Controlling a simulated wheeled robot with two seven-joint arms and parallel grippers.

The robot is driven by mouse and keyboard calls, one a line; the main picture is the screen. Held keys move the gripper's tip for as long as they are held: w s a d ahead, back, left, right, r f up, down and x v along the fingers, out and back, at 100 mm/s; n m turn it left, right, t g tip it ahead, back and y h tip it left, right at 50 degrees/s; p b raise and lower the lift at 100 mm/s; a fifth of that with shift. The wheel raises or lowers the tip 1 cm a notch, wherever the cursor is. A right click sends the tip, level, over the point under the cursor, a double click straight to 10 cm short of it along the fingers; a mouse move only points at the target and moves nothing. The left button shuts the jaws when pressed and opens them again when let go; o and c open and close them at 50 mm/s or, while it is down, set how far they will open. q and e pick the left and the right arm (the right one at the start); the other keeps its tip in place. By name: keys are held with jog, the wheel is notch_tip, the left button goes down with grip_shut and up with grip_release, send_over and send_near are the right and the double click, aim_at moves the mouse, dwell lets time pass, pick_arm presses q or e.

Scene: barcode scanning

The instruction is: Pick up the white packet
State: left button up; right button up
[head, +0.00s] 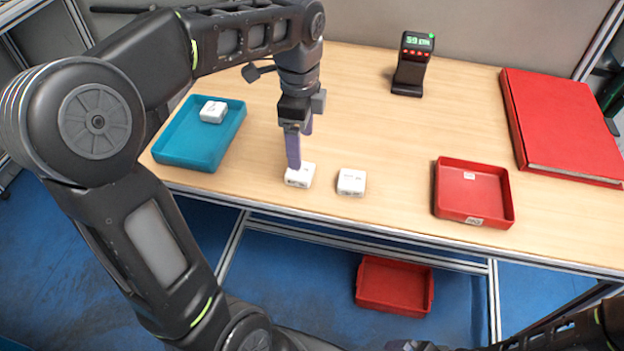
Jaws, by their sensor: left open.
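A white packet (300,176) lies on the wooden table near its front edge, directly below my left gripper (299,150). That gripper points down with its jaws open. One finger overlaps the packet's top edge in the picture; I cannot tell whether it touches. A second white packet (351,182) lies just to the right on the table. A third white packet (213,111) sits in the blue tray (183,160) at the left. Part of my right arm shows at the bottom right corner, but I cannot make out its gripper.
A scanner (411,66) with a green display stands at the back. A red tray (473,194) sits at the front right, with a large red binder-like block (562,125) behind it. Another red bin (394,286) is below the table. The table's middle is clear.

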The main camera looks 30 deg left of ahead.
aim_at(300, 174)
pick_arm(q)
jog(key=shift+a+m, duration=0.2)
jog(key=shift+m, duration=0.2)
jog(key=shift+d, duration=0.15)
jog(key=shift+f, duration=1.35)
jog(key=shift+a+f+p, duration=0.2)
jog(key=shift+f+p, duration=0.35)
jog(key=shift+f, duration=2.05)
jog(key=shift+s, duration=0.1)
jog(key=shift+c, duration=0.2)
jog(key=c, duration=1.6)
